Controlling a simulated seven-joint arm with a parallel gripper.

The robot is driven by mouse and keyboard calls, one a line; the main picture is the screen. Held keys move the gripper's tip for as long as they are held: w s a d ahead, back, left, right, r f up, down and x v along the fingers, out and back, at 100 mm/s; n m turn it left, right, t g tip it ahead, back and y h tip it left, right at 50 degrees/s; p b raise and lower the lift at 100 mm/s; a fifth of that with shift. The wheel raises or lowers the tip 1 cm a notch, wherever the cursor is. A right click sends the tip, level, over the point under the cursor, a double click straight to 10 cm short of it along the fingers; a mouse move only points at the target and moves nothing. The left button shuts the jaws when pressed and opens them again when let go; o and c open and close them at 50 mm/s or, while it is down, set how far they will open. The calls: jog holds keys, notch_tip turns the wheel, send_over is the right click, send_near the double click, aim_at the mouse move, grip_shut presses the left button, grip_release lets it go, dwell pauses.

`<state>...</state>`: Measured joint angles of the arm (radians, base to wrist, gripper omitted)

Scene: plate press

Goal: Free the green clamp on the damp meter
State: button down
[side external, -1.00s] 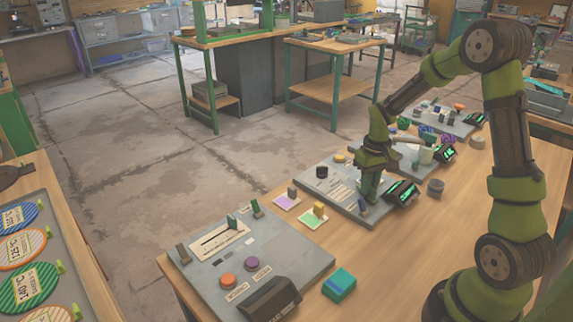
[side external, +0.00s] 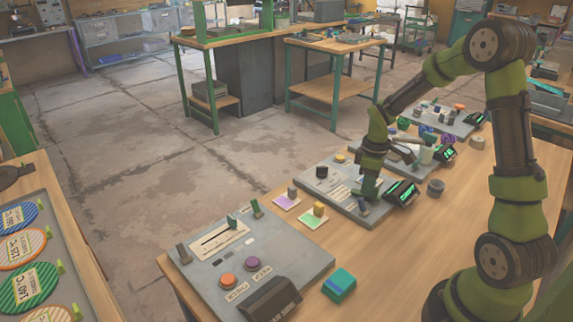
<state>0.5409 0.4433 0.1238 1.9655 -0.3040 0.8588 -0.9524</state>
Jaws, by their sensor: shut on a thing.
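A grey panel (side external: 318,184) in the middle of the bench carries a dark meter with a lit green display (side external: 402,192); I take this to be the damp meter, though its label is too small to read. My gripper (side external: 368,195) points down at the panel's right part, just left of the display. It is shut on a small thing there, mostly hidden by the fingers. It appears to be the green clamp, but I cannot see its shape or position clearly.
A black knob (side external: 322,172) and a yellow button (side external: 340,158) sit on the same panel. A larger panel (side external: 205,270) with orange and purple buttons is in front. A grey round piece (side external: 436,186) stands to the right. Bare bench (side external: 410,250) lies at the front right.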

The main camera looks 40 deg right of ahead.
jog(key=shift+r+n, duration=0.1)
jog(key=shift+n, duration=0.2)
jog(key=c, duration=1.1)
grip_release()
notch_tip(320, 180, up, 17)
jog(key=shift+f, duration=0.1)
